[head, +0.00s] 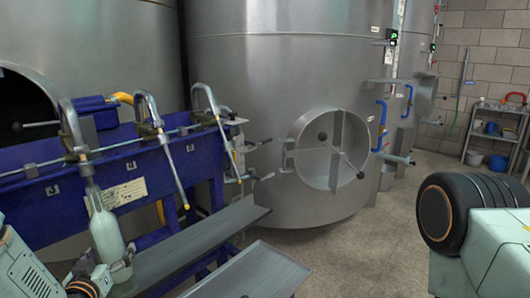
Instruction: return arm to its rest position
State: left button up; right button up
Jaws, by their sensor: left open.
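My left arm comes in at the lower left corner. Its gripper (115,271) is at the base of a pale grey-green bottle (105,234), and its jaws are open. The bottle stands nearly upright below the leftmost filling spout (75,135) of a blue bottling machine (135,170). I cannot tell whether the fingers touch the bottle. My right arm's thick link and dark round joint show at the lower right. The right gripper is out of view.
Two more curved spouts (160,140) (216,118) hang over the machine. Grey trays (190,250) run along its front. Large steel tanks (285,70) stand behind, one with a round hatch (318,148). A shelf rack (495,130) is far right. The middle floor is clear.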

pick_arm(q)
jog(key=shift+w+f, duration=0.1)
jog(key=shift+w, duration=0.6)
jog(key=shift+a, duration=0.1)
jog(key=shift+r, duration=0.2)
